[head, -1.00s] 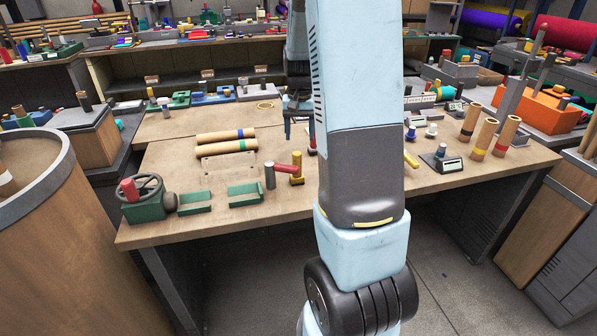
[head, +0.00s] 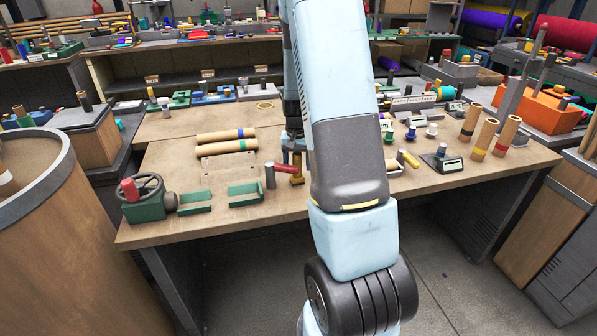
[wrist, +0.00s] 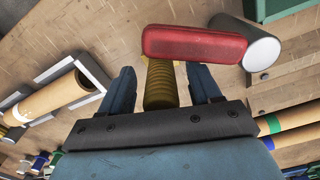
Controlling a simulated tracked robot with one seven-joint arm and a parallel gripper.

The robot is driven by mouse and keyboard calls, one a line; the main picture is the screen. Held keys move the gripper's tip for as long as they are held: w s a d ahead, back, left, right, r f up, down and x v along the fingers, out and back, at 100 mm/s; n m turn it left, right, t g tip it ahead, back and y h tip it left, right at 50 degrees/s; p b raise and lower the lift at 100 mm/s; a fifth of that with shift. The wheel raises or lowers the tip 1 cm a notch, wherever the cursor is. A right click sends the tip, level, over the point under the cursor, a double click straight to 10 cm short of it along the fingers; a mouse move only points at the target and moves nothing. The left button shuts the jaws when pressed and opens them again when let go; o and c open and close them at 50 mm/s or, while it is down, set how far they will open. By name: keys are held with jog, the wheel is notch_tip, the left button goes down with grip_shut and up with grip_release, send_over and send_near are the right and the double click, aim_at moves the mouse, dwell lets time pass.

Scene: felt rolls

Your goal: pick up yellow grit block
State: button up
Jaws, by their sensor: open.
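The yellow piece (head: 298,179) that I take for the grit block stands on the workbench, partly hidden by my arm. In the wrist view it is a yellow ribbed piece (wrist: 161,84) between my fingers, with a gap on each side. My gripper (wrist: 162,88) is open around it, and no grip shows. In the head view my gripper (head: 292,157) is down at the piece, partly covered. A red bar (wrist: 194,44) lies across just beyond my fingertips, in front of the far end of the yellow piece.
A grey cylinder (wrist: 246,42) joins the red bar's right end. Cardboard tubes (head: 226,135) and green brackets (head: 245,195) lie to the left. The bench front is fairly clear.

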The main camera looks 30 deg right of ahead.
jog(key=shift+f, duration=0.4)
jog(key=c, duration=1.1)
notch_tip(320, 180, up, 18)
dwell(0.4)
